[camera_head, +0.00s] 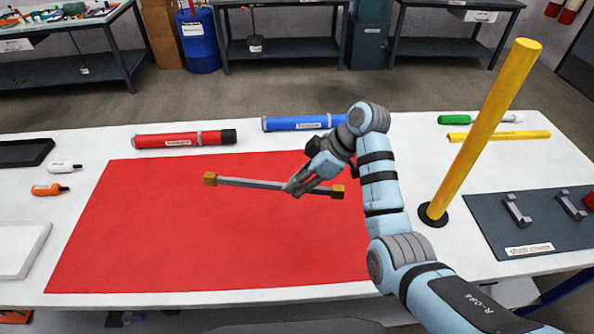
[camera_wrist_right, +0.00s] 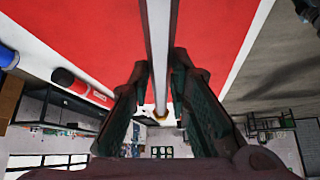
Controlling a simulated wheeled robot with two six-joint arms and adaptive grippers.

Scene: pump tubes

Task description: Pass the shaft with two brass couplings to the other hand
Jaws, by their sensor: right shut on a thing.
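The shaft (camera_head: 252,184) is a grey bar with a square brass coupling at each end, one at the left (camera_head: 210,179) and one at the right (camera_head: 337,191). It is held level above the red mat (camera_head: 200,240). My right gripper (camera_head: 292,188) is shut on the shaft, nearer its right end. In the right wrist view the shaft (camera_wrist_right: 158,40) runs between the two fingers (camera_wrist_right: 160,85), with a coupling (camera_wrist_right: 160,115) beyond them. My left gripper is not in the head view.
A red tube (camera_head: 180,139) and a blue tube (camera_head: 300,123) lie behind the mat. A tall yellow post (camera_head: 485,130) stands right of my arm. A dark tray with grey clamps (camera_head: 520,235) lies at the right. Small bottles (camera_head: 50,189) lie at the left. The air above the mat's left half is free.

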